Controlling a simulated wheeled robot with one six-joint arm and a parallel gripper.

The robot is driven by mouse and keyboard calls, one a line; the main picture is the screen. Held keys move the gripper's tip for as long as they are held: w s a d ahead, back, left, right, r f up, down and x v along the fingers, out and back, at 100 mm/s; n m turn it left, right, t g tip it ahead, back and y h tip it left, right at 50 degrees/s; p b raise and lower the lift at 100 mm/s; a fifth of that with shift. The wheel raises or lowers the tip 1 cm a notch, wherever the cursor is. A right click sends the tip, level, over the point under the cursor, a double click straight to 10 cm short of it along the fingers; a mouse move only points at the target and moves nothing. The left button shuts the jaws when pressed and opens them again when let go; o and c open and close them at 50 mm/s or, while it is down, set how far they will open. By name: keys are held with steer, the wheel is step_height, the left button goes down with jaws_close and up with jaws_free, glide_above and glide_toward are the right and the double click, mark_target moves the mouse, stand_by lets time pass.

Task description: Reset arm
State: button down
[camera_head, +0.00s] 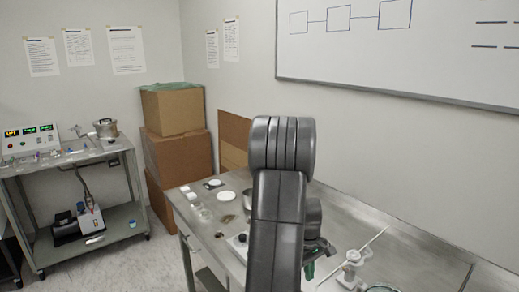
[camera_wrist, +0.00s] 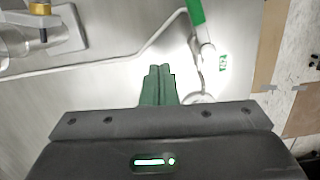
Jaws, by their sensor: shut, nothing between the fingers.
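My gripper (camera_wrist: 159,72) is shut and empty in the wrist view, its two green fingers pressed together over the metal bench. In the head view my arm rises in front of the bench and hides part of it. Only a bit of the gripper shows low beside the arm, above the bench top (camera_head: 405,250).
A white stand with a rod (camera_head: 352,262) is on the bench right of my arm. Small dishes (camera_head: 226,196) and a hotplate lie on its left part. Cardboard boxes (camera_head: 172,112) are stacked in the corner. A metal cart (camera_head: 125,212) with instruments is at left.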

steer(key=shift+n, duration=0.3)
steer(key=shift+w+a+r+b, duration=0.6)
steer(key=shift+w+a+r, duration=0.55)
steer(key=shift+w+r, duration=0.3)
steer(key=shift+f, duration=0.1)
steer(key=shift+t+b, duration=0.3)
steer(key=shift+b, duration=0.1)
